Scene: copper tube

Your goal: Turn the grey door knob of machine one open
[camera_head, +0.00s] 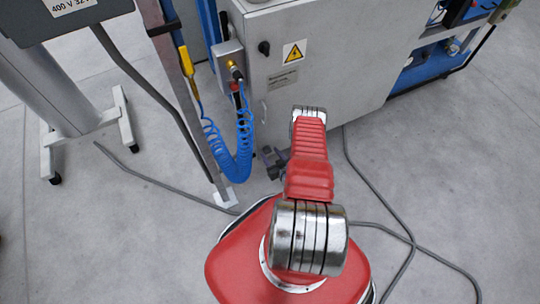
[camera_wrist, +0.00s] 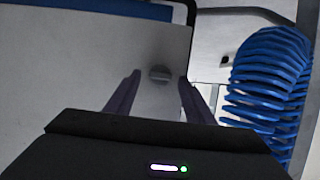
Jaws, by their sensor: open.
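No contact between finger and knob shows, and the depth gap is hard to tell. In the head view my dark gripper (camera_head: 271,159) is low in front of the pale machine cabinet (camera_head: 335,75), partly hidden by my red arm. The grey knob cannot be made out clearly there.
A blue coiled hose (camera_head: 240,150) hangs left of my gripper; in the wrist view the hose (camera_wrist: 268,85) is close on the right. A metal post (camera_head: 190,110) stands left. A black switch (camera_head: 264,47) is higher on the cabinet. Grey cables (camera_head: 385,205) cross the floor.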

